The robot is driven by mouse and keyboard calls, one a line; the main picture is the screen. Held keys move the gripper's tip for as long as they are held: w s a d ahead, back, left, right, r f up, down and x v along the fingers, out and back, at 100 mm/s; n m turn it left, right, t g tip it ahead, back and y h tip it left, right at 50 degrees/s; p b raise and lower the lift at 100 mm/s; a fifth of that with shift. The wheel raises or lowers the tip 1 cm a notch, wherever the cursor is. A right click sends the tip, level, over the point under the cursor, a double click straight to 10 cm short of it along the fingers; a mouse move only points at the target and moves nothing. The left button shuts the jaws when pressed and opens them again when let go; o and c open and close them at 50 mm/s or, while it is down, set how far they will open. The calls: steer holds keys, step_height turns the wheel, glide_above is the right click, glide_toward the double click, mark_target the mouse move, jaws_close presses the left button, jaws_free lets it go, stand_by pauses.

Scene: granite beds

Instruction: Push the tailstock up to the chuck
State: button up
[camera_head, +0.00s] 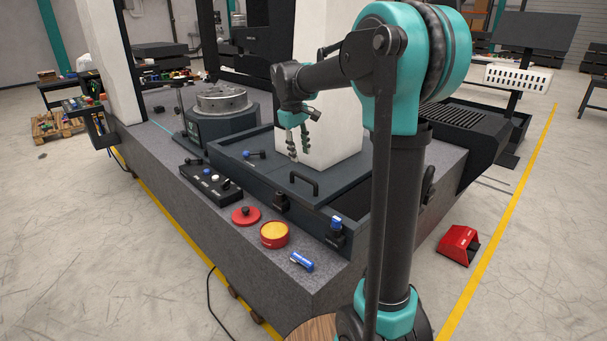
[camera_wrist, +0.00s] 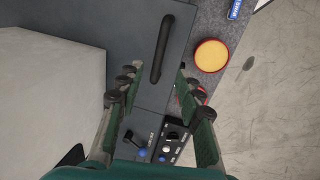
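The round grey chuck (camera_head: 222,100) sits on a dark housing at the left of the granite bed. A dark grey slab-like unit (camera_head: 262,181) with a black bar handle (camera_head: 304,184) lies on the bed to its right; I cannot tell for sure whether this is the tailstock. The handle also shows in the wrist view (camera_wrist: 162,48), beyond and between my finger lines. My gripper (camera_head: 298,153) points down above the unit, near the white block. Its teal fingers are spread and empty, and apart from the handle in the head view.
A white block (camera_head: 318,125) rises close behind my gripper. Along the front edge of the bed lie a control box (camera_head: 210,183), a red disc with a knob (camera_head: 245,216), a red-yellow button (camera_head: 274,235) and a blue item (camera_head: 301,261). A red pedal (camera_head: 458,244) stands on the floor.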

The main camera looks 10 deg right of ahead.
mark_target(304, 177)
steer(key=f, duration=0.3)
steer(key=d+f, duration=0.1)
steer(key=f, duration=0.2)
steer(key=w+f, duration=0.1)
steer(key=f, duration=0.2)
steer(key=shift+d+f, duration=0.25)
steer(key=shift+d, duration=0.05)
jaws_close()
